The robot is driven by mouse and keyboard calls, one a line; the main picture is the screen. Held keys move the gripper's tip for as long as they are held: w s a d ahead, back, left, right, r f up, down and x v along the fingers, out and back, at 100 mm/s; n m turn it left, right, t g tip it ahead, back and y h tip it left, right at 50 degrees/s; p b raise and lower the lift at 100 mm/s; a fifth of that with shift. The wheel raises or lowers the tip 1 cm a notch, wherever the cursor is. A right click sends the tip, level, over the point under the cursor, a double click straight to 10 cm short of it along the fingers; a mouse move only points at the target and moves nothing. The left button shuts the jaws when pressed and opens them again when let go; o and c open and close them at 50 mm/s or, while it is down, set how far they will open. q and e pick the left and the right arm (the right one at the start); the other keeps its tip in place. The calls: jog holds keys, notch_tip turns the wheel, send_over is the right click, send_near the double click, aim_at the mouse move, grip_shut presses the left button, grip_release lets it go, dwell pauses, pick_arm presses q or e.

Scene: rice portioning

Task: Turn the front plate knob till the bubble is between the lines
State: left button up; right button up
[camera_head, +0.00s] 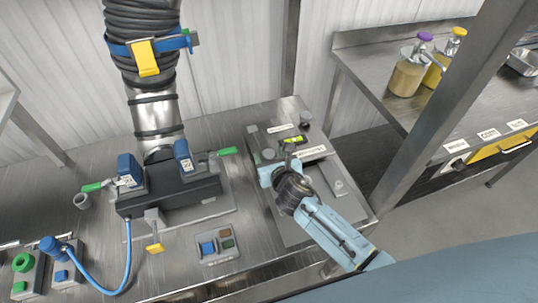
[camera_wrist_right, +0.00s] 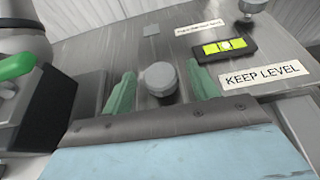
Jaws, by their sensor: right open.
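The front plate knob (camera_wrist_right: 160,79) is a round grey knob on the metal plate (camera_wrist_right: 90,50). In the right wrist view it stands between the two green fingers of my right gripper (camera_wrist_right: 158,90). The fingers are open, with a gap on each side of the knob. The head view shows this gripper (camera_head: 277,163) over the plate beside the knob (camera_head: 268,154). The spirit level (camera_wrist_right: 225,47) has a yellow-green vial with a pale bubble (camera_wrist_right: 227,44) near its middle; I cannot tell exactly how it sits against the lines. My left gripper is out of view.
A "KEEP LEVEL" label (camera_wrist_right: 263,76) lies in front of the level. Another knob (camera_head: 305,117) stands at the plate's back right. A black clamp block with a green-tipped lever (camera_head: 228,151) is close on the left. A switch box (camera_head: 218,244) sits in front.

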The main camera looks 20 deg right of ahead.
jog(key=shift+x, duration=0.85)
jog(key=c, duration=1)
jog(key=shift+m+h+b, duration=0.3)
jog(key=shift+b, duration=0.05)
jog(key=m+h+b, duration=0.1)
jog(key=m+h, duration=0.1)
jog(key=h, duration=0.1)
jog(key=shift+f+m, duration=0.1)
jog(key=shift+m, duration=0.2)
jog(key=m+g+h+b, duration=0.2)
jog(key=m+g+h, duration=0.1)
jog(key=m+h, duration=0.1)
jog(key=shift+m+h, duration=0.4)
jog(key=shift+h, duration=0.1)
